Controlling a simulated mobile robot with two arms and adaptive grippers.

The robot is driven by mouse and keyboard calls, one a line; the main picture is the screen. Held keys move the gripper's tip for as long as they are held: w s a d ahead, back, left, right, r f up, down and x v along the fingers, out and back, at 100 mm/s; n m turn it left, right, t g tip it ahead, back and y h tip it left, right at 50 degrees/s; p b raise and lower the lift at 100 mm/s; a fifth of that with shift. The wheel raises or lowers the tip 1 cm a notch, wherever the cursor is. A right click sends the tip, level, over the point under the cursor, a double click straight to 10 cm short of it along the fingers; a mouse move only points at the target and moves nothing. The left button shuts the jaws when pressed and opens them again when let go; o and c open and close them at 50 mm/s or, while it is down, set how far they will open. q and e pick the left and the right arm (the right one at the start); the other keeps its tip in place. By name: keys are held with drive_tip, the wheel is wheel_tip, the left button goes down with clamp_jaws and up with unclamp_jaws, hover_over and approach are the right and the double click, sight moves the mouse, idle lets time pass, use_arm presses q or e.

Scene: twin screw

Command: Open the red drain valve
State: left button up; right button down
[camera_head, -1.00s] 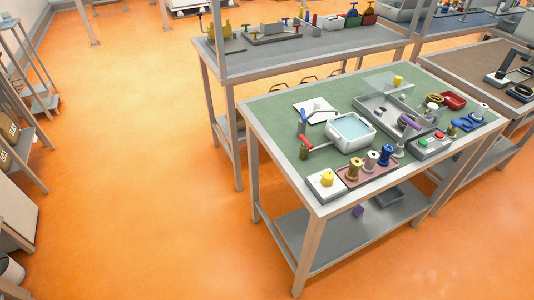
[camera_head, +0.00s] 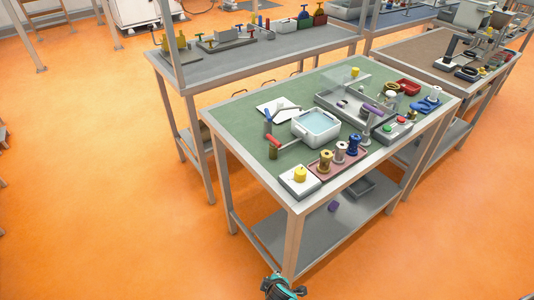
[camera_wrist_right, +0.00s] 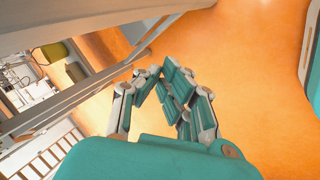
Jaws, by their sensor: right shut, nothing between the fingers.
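A white tub (camera_head: 317,128) of pale blue liquid stands on the green-topped workbench in the head view. A red lever handle (camera_head: 274,141), which looks like the red drain valve, sits at the tub's left near corner; how it joins the tub is too small to tell. My right gripper (camera_wrist_right: 165,74) is shut and empty in the right wrist view, over orange floor and apart from the valve. A teal and dark part of one of my arms (camera_head: 280,288) shows at the bottom of the head view, below the bench's near corner. My left gripper is not identifiable.
The workbench (camera_head: 232,117) also holds a white block with a yellow knob (camera_head: 300,175), a tray of spools (camera_head: 325,167), a button box (camera_head: 392,129) and a grey tray (camera_head: 330,104). Another bench (camera_head: 200,65) stands behind. The orange floor (camera_head: 100,200) at left is clear.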

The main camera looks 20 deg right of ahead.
sight(270, 138)
drive_tip(key=w+a+r+n+t+h, duration=0.1)
drive_tip(key=w+a+r+t, duration=0.15)
drive_tip(key=w+r, duration=0.65)
use_arm(q)
wheel_tip(270, 138, down, 4)
drive_tip(key=b, duration=0.3)
drive_tip(key=shift+r, duration=0.15)
use_arm(e)
drive_tip(key=w+r+t+h, duration=0.1)
drive_tip(key=r+t+h, duration=0.1)
drive_tip(key=r, duration=1.3)
drive_tip(key=w+r+t+h, duration=0.2)
drive_tip(key=r+t, duration=0.1)
drive_tip(key=r, duration=1.2)
drive_tip(key=shift+w+a+t+h, duration=0.3)
drive_tip(key=shift+a+t, duration=0.05)
drive_tip(key=shift+a, duration=0.1)
